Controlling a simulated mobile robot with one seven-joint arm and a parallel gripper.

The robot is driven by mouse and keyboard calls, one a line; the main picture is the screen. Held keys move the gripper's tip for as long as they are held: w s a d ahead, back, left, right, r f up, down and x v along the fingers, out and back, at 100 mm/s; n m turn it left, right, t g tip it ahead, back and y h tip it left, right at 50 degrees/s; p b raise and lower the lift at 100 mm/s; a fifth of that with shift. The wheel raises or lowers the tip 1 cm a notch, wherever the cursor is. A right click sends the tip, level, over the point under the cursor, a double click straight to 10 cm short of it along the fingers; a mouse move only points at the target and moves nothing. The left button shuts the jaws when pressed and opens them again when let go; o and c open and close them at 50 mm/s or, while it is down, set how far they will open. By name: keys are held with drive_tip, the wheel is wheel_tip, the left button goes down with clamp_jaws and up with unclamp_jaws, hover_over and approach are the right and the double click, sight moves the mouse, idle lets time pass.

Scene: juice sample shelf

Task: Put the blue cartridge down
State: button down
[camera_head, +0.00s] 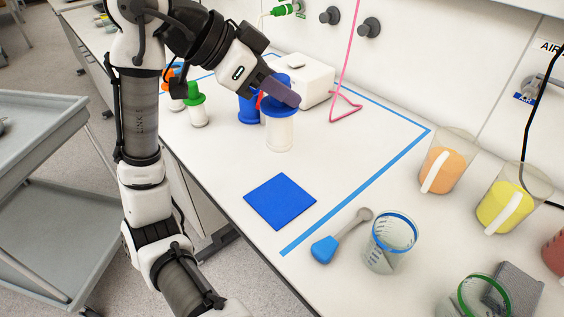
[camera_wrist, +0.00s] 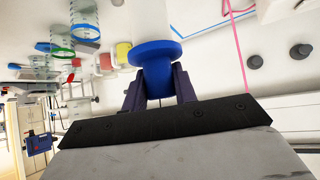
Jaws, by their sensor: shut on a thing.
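The blue cartridge (camera_head: 279,133) has a white body with a blue flange and knob on top. It is upright over the white bench, behind the blue square mat (camera_head: 280,201); I cannot tell whether its base touches the bench. My gripper (camera_head: 281,93) is shut on its blue knob from the upper left. The mat lies flat and empty.
A cartridge with a green top (camera_head: 197,108) and a blue object (camera_head: 247,109) stand behind, near a white box (camera_head: 304,79). Blue tape (camera_head: 362,186) borders the area.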

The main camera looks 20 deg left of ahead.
wheel_tip(320, 180, down, 14)
drive_tip(key=shift+f, duration=0.15)
idle(0.3)
drive_tip(key=shift+f, duration=0.2)
drive_tip(key=c, duration=1.1)
unclamp_jaws()
drive_tip(key=b+v, duration=0.1)
drive_tip(key=v, duration=1.1)
drive_tip(key=shift+r, duration=0.25)
